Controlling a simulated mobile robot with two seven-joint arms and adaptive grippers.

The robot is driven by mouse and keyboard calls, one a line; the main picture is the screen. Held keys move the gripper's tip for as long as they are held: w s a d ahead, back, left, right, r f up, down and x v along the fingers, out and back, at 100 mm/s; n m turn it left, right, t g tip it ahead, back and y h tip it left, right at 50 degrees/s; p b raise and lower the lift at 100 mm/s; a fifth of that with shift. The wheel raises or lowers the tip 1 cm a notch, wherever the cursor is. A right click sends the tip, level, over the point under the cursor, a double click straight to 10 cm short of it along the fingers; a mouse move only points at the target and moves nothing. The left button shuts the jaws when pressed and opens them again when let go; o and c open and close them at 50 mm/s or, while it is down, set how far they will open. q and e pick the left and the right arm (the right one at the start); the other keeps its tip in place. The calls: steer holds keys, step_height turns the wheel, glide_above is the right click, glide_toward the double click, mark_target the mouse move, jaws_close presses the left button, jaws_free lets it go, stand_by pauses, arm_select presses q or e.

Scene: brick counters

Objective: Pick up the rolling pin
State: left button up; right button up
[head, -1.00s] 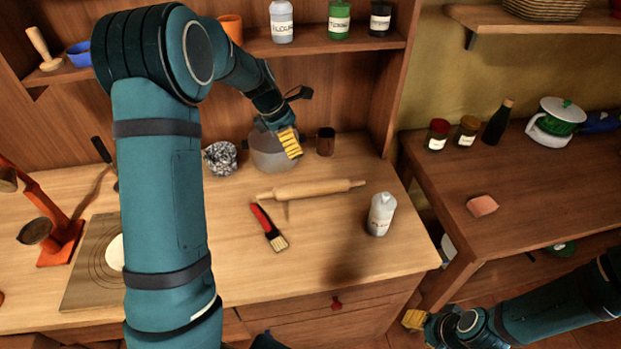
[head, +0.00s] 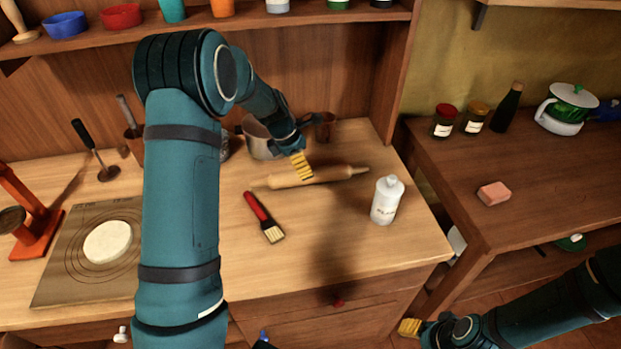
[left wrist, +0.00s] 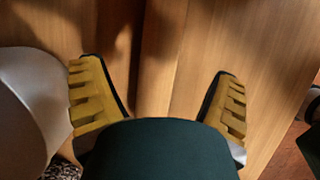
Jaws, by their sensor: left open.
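The wooden rolling pin (head: 332,175) lies on the light wood counter in the head view, with its handles pointing left and right. My left gripper (head: 300,165) shows at the pin's far edge, left of its middle, and appears to be above the counter. In the left wrist view my left gripper (left wrist: 156,72) is open with nothing between its yellow fingers. The pin cannot be made out there. My right gripper (head: 410,328) is low at the bottom right of the head view, away from the counter top; its opening cannot be made out.
A metal pot (head: 258,140) and a brown cup (head: 325,128) stand behind the pin. A red-handled brush (head: 263,217) lies in front of it, and a white bottle (head: 387,201) stands at right. A board with dough (head: 107,241) is at left.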

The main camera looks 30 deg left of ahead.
arm_select(q)
steer(key=shift+b+x, duration=0.65)
steer(key=shift+x, duration=2.35)
steer(key=shift+a, duration=0.1)
steer(key=c, duration=1.4)
